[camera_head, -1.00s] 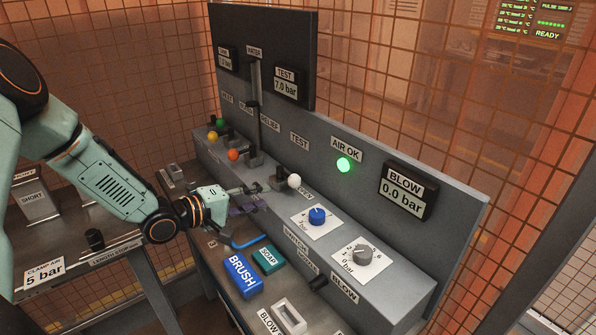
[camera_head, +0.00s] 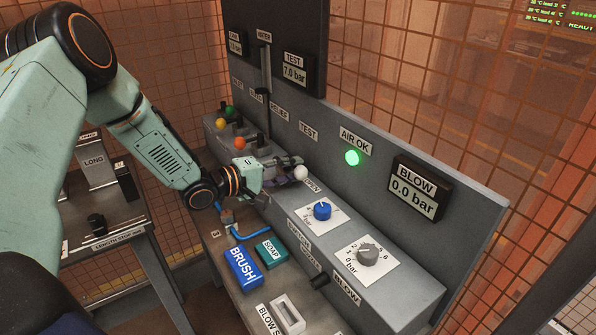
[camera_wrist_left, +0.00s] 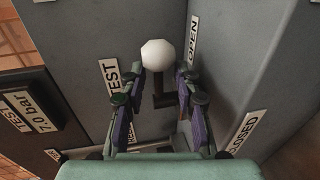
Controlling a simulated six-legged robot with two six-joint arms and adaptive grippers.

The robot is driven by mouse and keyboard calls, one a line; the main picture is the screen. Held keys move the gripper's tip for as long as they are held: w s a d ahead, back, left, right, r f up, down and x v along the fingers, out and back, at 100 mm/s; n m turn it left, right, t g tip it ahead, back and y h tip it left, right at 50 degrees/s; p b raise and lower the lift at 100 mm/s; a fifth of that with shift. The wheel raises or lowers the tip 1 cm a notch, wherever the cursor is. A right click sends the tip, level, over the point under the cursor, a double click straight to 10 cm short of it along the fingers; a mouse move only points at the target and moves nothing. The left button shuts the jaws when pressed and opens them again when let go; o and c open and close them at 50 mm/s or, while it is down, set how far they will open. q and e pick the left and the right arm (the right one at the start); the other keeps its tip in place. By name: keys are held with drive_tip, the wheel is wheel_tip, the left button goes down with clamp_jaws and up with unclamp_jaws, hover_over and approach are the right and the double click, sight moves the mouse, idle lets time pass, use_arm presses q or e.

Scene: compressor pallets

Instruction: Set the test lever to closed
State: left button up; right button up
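The test lever's white ball knob (camera_head: 301,172) stands on the bench's sloped ledge, beside the OPEN label (camera_head: 312,186) in the head view. In the left wrist view the white knob (camera_wrist_left: 159,54) is just beyond my fingertips, between their lines, with its dark stem below. The OPEN label (camera_wrist_left: 192,38) is near the knob, and the CLOSED label (camera_wrist_left: 243,132) is lower right. My left gripper (camera_head: 290,166) reaches the knob from the left. Its fingers (camera_wrist_left: 157,85) are apart with nothing clearly clamped between them. My right gripper is not in view.
Other levers with green, yellow and orange knobs (camera_head: 239,143) stand left of my gripper. The blue dial (camera_head: 322,210) and grey dial (camera_head: 367,254) are to the right. The backboard (camera_head: 330,135) rises close behind.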

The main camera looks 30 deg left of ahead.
use_arm(q)
drive_tip(key=shift+x, duration=0.85)
drive_tip(key=shift+s+a+r, duration=0.15)
drive_tip(key=shift+s+r, duration=0.05)
drive_tip(key=shift+r, duration=0.1)
drive_tip(key=shift+w+d+f, duration=0.2)
drive_tip(key=shift+w+f, duration=0.05)
drive_tip(key=shift+w, duration=0.15)
drive_tip(key=shift+w+f, duration=0.1)
drive_tip(key=shift+w, duration=0.05)
drive_tip(key=shift+c, duration=1.6)
drive_tip(key=shift+s+a, duration=0.2)
drive_tip(key=shift+s, duration=0.15)
clamp_jaws()
drive_tip(key=shift+w, duration=0.1)
drive_tip(key=shift+d, duration=0.15)
